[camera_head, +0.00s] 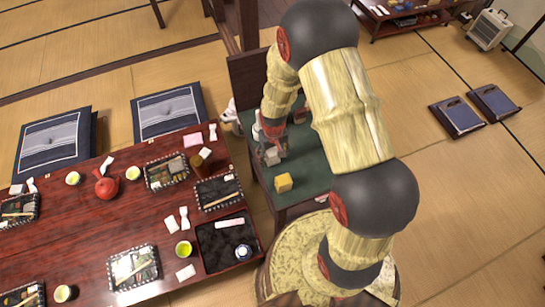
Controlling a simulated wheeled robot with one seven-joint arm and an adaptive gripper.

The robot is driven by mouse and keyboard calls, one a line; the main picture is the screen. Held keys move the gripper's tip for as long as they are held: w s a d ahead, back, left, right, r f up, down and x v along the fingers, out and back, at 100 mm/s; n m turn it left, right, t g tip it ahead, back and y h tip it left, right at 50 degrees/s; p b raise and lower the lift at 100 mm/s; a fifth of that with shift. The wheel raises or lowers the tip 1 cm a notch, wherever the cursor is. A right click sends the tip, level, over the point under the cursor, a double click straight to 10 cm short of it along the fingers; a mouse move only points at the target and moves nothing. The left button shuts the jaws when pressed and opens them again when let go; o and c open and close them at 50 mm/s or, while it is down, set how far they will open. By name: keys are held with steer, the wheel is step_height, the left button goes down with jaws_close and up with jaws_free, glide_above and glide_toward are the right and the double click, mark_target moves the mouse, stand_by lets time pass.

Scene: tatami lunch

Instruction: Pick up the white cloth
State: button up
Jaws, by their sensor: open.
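My gripper (270,152) is open, low over the green-topped side table (309,176), and small in the picture. Pale grey-white shapes show at its tips; I cannot tell whether these are its fingers or something on the table. Several white cloth-like pieces are in view. A rolled white piece (229,222) lies on the black tray at the near right of the red table. I cannot tell which is the white cloth. My gripper is apart from all of these.
A yellow block (283,182) sits on the side table near my gripper. The dark red table (80,235) holds a red teapot (107,184), cups, and several patterned trays. The black tray (212,262) also holds a small white-and-blue cup (243,252).

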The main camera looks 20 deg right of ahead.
steer(key=shift+c, duration=1)
steer(key=c, duration=1.1)
steer(key=shift+c, duration=0.2)
steer(key=shift+r, duration=0.15)
steer(key=shift+r, duration=0.25)
step_height(320, 180, up, 2)
steer(key=shift+r+p, duration=0.1)
steer(key=shift+p, duration=0.3)
steer(key=s+r+p, duration=0.2)
steer(key=s+r, duration=0.8)
steer(key=s, duration=0.4)
steer(key=shift+p, duration=0.35)
